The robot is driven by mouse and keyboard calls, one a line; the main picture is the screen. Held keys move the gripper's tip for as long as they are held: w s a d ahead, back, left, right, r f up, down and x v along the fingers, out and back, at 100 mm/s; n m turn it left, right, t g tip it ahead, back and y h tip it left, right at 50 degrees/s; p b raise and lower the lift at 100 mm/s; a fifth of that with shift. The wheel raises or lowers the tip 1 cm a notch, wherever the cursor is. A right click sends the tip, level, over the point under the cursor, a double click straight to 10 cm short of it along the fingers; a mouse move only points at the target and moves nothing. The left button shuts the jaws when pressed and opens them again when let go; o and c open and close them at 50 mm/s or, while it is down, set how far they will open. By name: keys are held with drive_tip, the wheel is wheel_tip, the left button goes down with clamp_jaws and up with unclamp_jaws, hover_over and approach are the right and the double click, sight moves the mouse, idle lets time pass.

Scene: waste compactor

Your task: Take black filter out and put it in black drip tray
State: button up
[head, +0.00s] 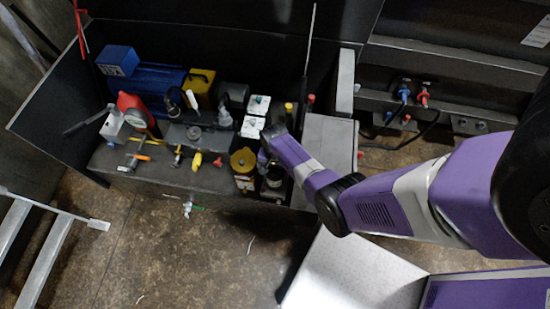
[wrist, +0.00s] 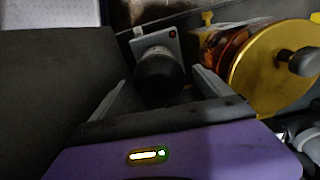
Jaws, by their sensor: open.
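The black filter (wrist: 160,76) is a dark rounded cylinder under a grey square head with a red dot. It sits between the two fingers of my gripper (wrist: 158,84) in the wrist view. The fingers stand open on either side of it, and I cannot tell whether either touches it. In the head view my arm reaches down from the right, and the filter (head: 272,179) shows only partly beside the gripper. I cannot single out a black drip tray in either view.
A yellow round cap (wrist: 275,68) stands close to the right of the filter; it also shows in the head view (head: 243,160). A grey box (head: 330,140) is right of the gripper. A white speckled surface (head: 350,275) lies in front. Pumps and valves crowd the left.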

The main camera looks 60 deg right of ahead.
drive_tip(key=m, duration=0.5)
drive_tip(key=shift+s, duration=0.1)
drive_tip(key=c, duration=1.5)
drive_tip(key=n, duration=0.4)
drive_tip(key=shift+n, duration=0.4)
drive_tip(key=shift+c, duration=0.2)
drive_tip(key=n, duration=0.4)
drive_tip(key=shift+n, duration=0.4)
